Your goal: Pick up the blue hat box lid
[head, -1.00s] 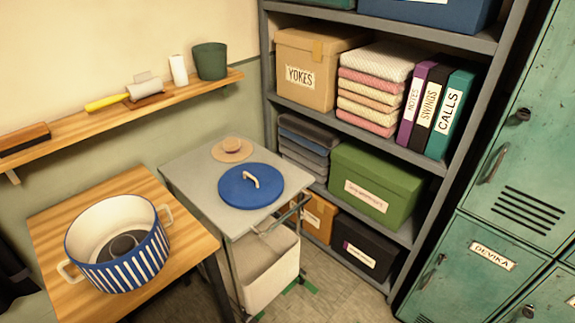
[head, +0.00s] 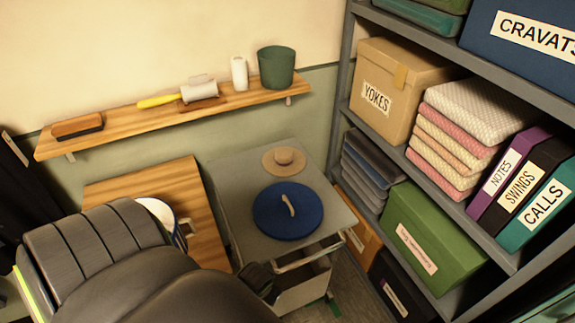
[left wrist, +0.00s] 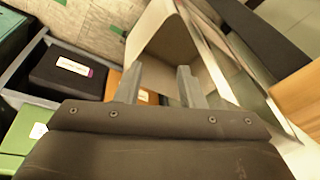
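The round blue hat box lid (head: 288,208), with a pale handle on top, lies flat on the grey cart (head: 228,190) in the head view. The blue-and-white striped hat box (head: 158,212) is on the wooden table, mostly hidden behind my left arm. My left gripper is in the left wrist view (left wrist: 158,86), its two grey fingers apart with nothing between them. In the head view, the dark end of my left arm is just below the lid, by the cart's front, apart from the lid. The lid is not in the left wrist view. My right gripper is not in view.
A straw hat (head: 284,161) lies on the cart just behind the lid. A shelf unit with boxes, including a green box (head: 428,228), stands close on the right. A white bin (left wrist: 182,42) hangs under the cart. The wooden table (head: 120,190) is at left.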

